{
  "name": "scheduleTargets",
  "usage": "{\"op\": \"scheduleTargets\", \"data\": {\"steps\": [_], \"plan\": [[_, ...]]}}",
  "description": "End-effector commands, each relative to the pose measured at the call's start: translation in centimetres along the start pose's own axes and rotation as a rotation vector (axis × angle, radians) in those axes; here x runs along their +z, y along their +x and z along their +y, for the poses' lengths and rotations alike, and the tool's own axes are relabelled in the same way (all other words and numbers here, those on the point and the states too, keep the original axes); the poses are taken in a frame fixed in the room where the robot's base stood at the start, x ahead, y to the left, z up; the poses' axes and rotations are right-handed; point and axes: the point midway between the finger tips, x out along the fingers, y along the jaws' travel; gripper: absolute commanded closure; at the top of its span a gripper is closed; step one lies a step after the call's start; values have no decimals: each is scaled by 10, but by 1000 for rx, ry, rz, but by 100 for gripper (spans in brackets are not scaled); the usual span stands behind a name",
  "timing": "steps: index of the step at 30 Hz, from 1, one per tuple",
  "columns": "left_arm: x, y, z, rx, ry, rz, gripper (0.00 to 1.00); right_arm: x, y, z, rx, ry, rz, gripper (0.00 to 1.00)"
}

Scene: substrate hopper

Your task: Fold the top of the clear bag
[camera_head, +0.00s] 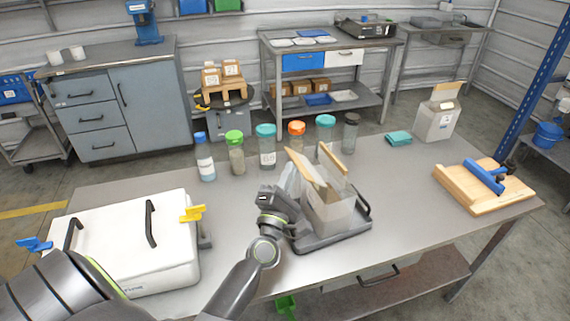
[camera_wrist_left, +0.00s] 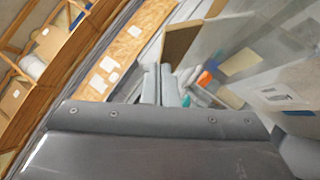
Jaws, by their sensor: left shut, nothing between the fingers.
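The clear bag (camera_head: 330,212) stands upright on a dark grey tray (camera_head: 345,238) near the table's middle. Its open top has two tan strips, one (camera_head: 306,168) tilted and one (camera_head: 333,160) behind it. In the left wrist view the bag's see-through wall with a white label (camera_wrist_left: 285,97) fills the right side, and a tan strip (camera_wrist_left: 182,45) shows above the fingers. My left gripper (camera_head: 290,180) is at the bag's left side, near its upper part. Its fingers (camera_wrist_left: 160,85) are shut and empty. I cannot tell whether they touch the bag. My right gripper is out of view.
Several jars with coloured lids (camera_head: 266,146) line the table's back edge. A white case (camera_head: 120,245) lies at the left. A wooden board with a blue handle (camera_head: 484,184), a white carton (camera_head: 436,120) and a teal cloth (camera_head: 398,138) are at the right.

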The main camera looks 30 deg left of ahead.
Motion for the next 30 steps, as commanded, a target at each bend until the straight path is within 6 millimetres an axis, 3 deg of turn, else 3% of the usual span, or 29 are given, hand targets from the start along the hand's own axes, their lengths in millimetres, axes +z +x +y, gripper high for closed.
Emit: {"op": "scheduleTargets", "data": {"steps": [1,9,30], "plan": [[6,6,9,-20,17,1,100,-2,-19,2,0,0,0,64],[15,15,7,-109,106,1,100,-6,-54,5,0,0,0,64],[41,40,-1,-151,150,0,100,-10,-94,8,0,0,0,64]]}}
